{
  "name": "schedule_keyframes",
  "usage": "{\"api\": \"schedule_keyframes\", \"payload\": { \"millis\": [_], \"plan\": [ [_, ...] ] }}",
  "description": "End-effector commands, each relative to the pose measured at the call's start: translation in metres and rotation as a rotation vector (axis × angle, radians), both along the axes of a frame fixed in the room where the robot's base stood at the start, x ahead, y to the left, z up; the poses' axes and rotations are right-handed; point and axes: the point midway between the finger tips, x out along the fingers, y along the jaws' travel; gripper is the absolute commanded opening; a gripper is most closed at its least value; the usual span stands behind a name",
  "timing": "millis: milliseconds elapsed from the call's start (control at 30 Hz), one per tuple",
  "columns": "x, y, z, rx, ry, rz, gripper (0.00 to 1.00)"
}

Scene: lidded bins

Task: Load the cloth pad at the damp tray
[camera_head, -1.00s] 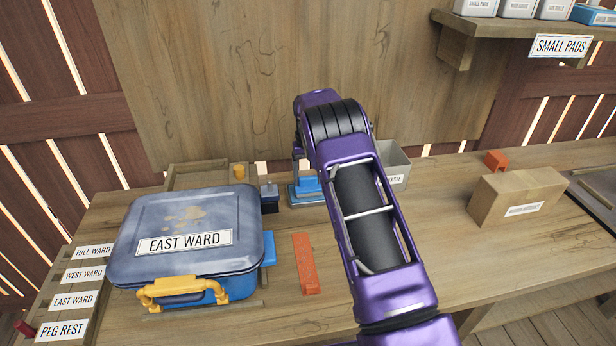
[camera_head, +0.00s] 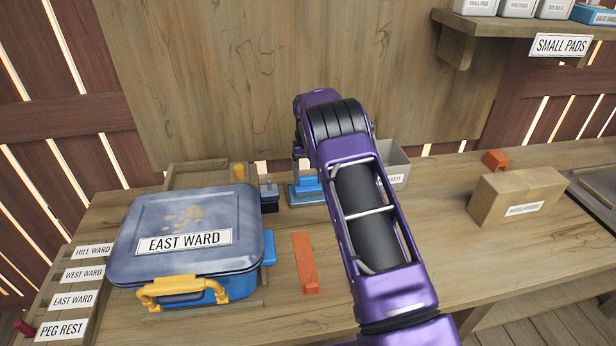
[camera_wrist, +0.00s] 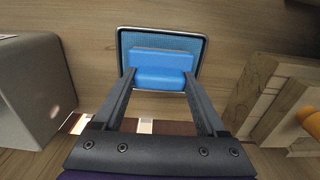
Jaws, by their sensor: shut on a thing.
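The cloth pad (camera_wrist: 160,77) is a blue block with a rounded near edge. My gripper (camera_wrist: 160,82) is shut on it, one dark finger at each side. The damp tray (camera_wrist: 203,47) is a shallow metal-rimmed tray with a blue textured bed, directly under the pad in the wrist view. Whether the pad touches the bed cannot be told. In the head view the pad (camera_head: 309,185) shows over the tray (camera_head: 294,199), partly hidden by my purple arm, which also hides much of the gripper.
A lidded blue bin (camera_head: 190,235) marked EAST WARD stands at left. An orange bar (camera_head: 305,263) lies beside it. A grey open bin (camera_head: 397,158) stands right of the tray, a cardboard box (camera_head: 515,195) farther right. A wooden frame (camera_head: 195,172) stands behind the bin.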

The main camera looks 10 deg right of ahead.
Motion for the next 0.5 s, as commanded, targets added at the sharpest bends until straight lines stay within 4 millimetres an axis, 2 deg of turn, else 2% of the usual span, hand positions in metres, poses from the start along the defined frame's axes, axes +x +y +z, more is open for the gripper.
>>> {"api": "schedule_keyframes", "payload": {
  "millis": [200, 500],
  "plan": [
    [-0.001, 0.0, 0.002, 0.0, 0.002, 0.0, 0.3],
    [0.0, 0.0, 0.026, 0.0, 0.001, 0.0, 0.3]
  ]
}}
